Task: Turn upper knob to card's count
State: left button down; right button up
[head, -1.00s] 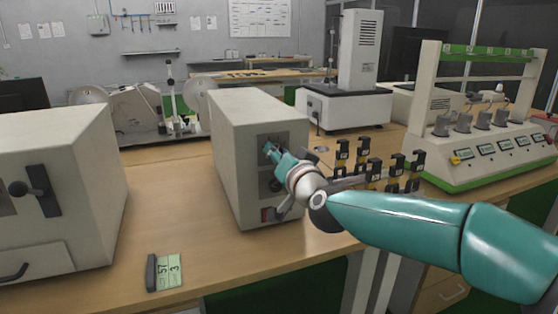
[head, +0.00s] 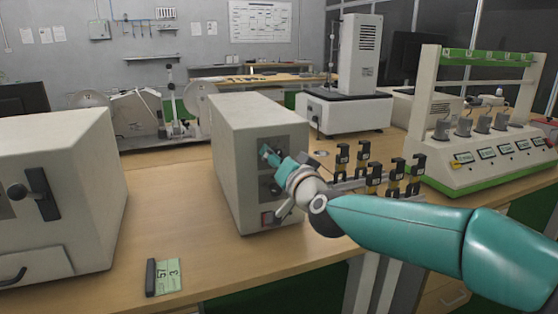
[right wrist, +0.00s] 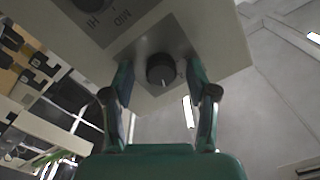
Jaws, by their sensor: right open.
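The control box (head: 262,115) is a pale housing with a dark panel on its front. My right gripper (head: 270,156) is at the upper part of that panel and hides most of it in the head view. In the right wrist view, the open fingers of my right gripper (right wrist: 160,80) stand either side of a dark round knob (right wrist: 160,69) with a light mark; contact cannot be told. A second, lower knob (right wrist: 92,3) is partly cut off, near upside-down "HI" and "MID" lettering. A green card (head: 168,275) on the table shows "57" and "3". My left gripper is out of view.
A larger pale box (head: 70,190) with a black handle stands at left. Black and yellow clip-like parts (head: 375,170) stand close behind my right arm. A green and white bench unit (head: 480,160) is at right.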

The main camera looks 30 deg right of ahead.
jog(key=v, duration=1.2)
dwell(0.4)
